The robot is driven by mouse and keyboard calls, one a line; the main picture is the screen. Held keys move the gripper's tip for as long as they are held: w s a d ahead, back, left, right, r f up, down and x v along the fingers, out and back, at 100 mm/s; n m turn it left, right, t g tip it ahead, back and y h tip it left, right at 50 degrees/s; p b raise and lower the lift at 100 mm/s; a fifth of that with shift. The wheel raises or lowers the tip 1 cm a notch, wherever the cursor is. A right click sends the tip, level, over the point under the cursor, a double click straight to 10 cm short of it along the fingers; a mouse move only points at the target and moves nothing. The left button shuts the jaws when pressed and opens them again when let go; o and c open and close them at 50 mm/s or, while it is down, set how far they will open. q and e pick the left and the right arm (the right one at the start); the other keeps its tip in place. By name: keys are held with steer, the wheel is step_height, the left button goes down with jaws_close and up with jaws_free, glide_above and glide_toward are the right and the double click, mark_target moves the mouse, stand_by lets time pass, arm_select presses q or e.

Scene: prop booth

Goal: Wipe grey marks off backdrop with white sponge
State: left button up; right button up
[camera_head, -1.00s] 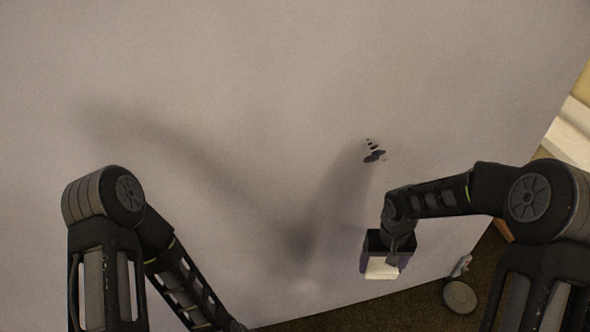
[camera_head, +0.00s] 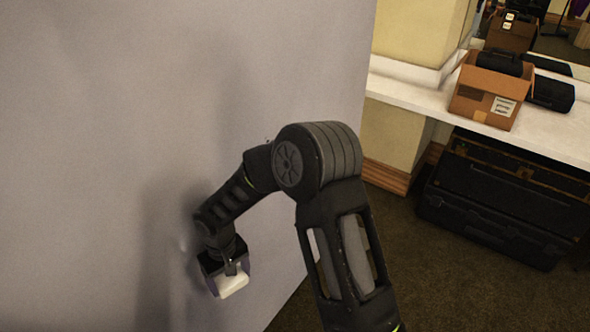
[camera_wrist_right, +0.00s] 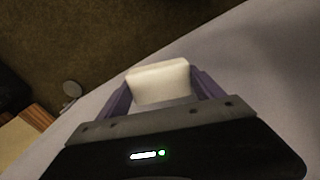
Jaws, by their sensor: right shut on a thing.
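The white sponge (camera_head: 233,285) is held in my right gripper (camera_head: 226,272), close in front of the pale backdrop (camera_head: 90,130). In the right wrist view the sponge (camera_wrist_right: 158,82) sits between the two purple fingers of the gripper (camera_wrist_right: 160,90), which is shut on it. I cannot tell whether the sponge touches the backdrop. The grey marks are not clearly visible now; my right arm covers part of the backdrop, with only a faint dark speck by the elbow. My left gripper is out of view.
A white counter (camera_head: 400,82) at the right bears a cardboard box (camera_head: 487,92) and dark cases. A large black case (camera_head: 500,205) stands on the brown carpet (camera_head: 440,275) below. The backdrop's right edge is near my right arm.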

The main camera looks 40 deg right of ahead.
steer(key=shift+d, duration=0.1)
steer(key=s+d+m+g+y+p, duration=0.35)
steer(key=s+d+m+g, duration=0.6)
steer(key=m, duration=1.15)
steer(key=w+d+r+m+t+y+p, duration=0.25)
steer(key=w+r+m+t+y, duration=0.25)
steer(key=r+m+t+y, duration=0.85)
steer(key=w+d+r+m+t+h, duration=0.3)
steer(key=d+r+m+t+h, duration=0.1)
steer(key=d+m+t+h, duration=0.2)
steer(key=w+d+r+m+t+h, duration=0.3)
steer(key=d+r+m+t+h, duration=0.2)
steer(key=m, duration=0.4)
steer(key=shift+w+d+t+h, duration=0.3)
steer(key=shift+d+t+h, duration=0.1)
steer(key=shift+d+t, duration=0.6)
